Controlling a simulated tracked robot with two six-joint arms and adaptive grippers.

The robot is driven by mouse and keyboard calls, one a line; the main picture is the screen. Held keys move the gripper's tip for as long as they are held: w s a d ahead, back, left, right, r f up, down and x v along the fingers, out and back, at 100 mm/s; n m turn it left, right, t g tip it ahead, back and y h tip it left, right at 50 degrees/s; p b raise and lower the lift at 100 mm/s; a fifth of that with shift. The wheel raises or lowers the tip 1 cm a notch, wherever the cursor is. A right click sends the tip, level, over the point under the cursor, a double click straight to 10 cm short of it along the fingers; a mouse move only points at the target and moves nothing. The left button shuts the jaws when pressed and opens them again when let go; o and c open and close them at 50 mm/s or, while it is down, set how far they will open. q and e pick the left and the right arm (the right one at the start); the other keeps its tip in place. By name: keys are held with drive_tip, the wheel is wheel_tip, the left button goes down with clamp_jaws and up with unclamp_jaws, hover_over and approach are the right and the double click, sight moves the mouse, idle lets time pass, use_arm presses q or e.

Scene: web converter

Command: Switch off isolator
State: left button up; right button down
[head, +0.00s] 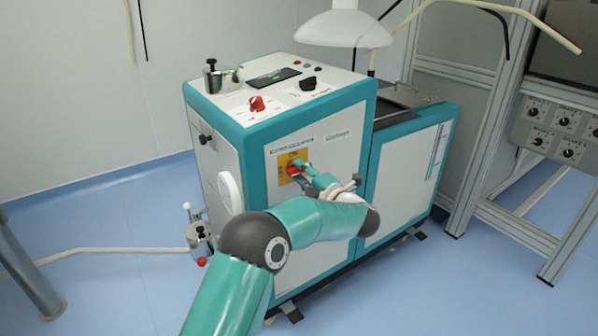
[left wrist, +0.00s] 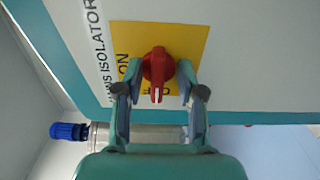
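The isolator is a red rotary knob (left wrist: 157,70) on a yellow plate (left wrist: 190,42), with "ISOLATOR" and "ON" lettering beside it in the left wrist view. In the head view the red knob (head: 294,168) and yellow plate (head: 283,161) sit on the front panel of the white and teal cabinet (head: 330,130). My left gripper (left wrist: 159,82) is open, with one finger on each side of the knob. I cannot tell whether the fingers touch it. In the head view my left gripper (head: 306,174) partly covers the plate. My right gripper is not in view.
A metal frame with a dial panel (head: 560,118) stands at the right.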

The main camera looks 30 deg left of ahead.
use_arm(q)
drive_tip(key=v, duration=1.1)
drive_tip(key=shift+f, duration=0.15)
drive_tip(key=s+a+f+m+t+h, duration=0.1)
drive_tip(key=a+f+m, duration=0.25)
drive_tip(key=f, duration=0.45)
drive_tip(key=s+a+f+m+t+h, duration=0.1)
drive_tip(key=a+f+m, duration=0.25)
drive_tip(key=f, duration=0.35)
drive_tip(key=s+d+f+m+h, duration=0.25)
drive_tip(key=f+m+h, duration=0.2)
drive_tip(key=f, duration=0.35)
drive_tip(key=s+d+f+m+h, duration=0.2)
drive_tip(key=d+f+m+h, duration=0.25)
drive_tip(key=f, duration=0.35)
drive_tip(key=s+d+f+m+g+h, duration=0.1)
drive_tip(key=s+d+f+m+h, duration=0.35)
drive_tip(key=s+d+f, duration=0.3)
drive_tip(key=s+d+f+m+g+h, duration=0.1)
drive_tip(key=s+d+m+g+h, duration=0.3)
drive_tip(key=s, duration=0.5)
drive_tip(key=s+d+f+m+g+h, duration=0.1)
drive_tip(key=s+d+m+g, duration=0.2)
drive_tip(key=s+d+m, duration=0.45)
wheel_tip(320, 180, up, 31)
drive_tip(key=s+a+n+p, duration=0.1)
drive_tip(key=n+p, duration=0.1)
drive_tip(key=p, duration=2.9)
drive_tip(key=shift+s+a, duration=0.35)
drive_tip(key=shift+s, duration=0.05)
